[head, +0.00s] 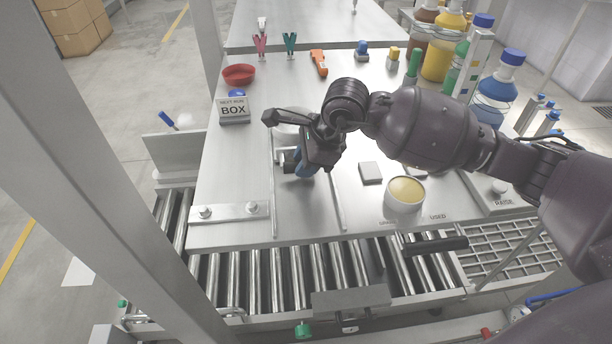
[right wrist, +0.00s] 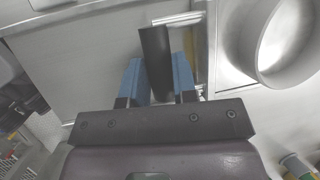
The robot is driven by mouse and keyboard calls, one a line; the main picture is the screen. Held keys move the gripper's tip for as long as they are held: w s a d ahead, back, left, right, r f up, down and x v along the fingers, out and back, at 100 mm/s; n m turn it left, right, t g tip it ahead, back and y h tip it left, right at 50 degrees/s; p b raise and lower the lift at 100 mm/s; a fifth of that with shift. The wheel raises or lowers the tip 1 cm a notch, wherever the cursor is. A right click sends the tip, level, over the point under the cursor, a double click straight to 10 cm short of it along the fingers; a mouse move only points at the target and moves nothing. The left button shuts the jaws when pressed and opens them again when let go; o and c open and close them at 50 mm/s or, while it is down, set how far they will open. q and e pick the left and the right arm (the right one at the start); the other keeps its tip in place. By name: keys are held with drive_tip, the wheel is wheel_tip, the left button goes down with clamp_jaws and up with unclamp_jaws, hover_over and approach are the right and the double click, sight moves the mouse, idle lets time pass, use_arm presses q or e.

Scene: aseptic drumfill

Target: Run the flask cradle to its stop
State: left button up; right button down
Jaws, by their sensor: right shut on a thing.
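My right gripper (head: 301,168) reaches down over the middle of the steel table, between two thin metal rails. In the right wrist view its blue fingers (right wrist: 157,82) are closed on a black upright handle (right wrist: 155,55), with a bright metal bracket beside it. I take this for the flask cradle's handle; the arm hides most of the cradle in the head view. A pale round cup (head: 288,118) shows partly behind the gripper, and a round open ring (right wrist: 286,42) shows at the upper right in the wrist view. I cannot make out the stop. My left gripper is not in view.
A tub with yellow contents (head: 404,193) and a small grey block (head: 370,172) lie right of the rails. Bottles crowd the back right.

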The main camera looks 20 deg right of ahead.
drive_tip(key=c, duration=1.3)
unclamp_jaws()
drive_tip(key=o, duration=0.4)
drive_tip(key=p+v, duration=0.2)
drive_tip(key=v, duration=0.8)
drive_tip(key=shift+r, duration=0.35)
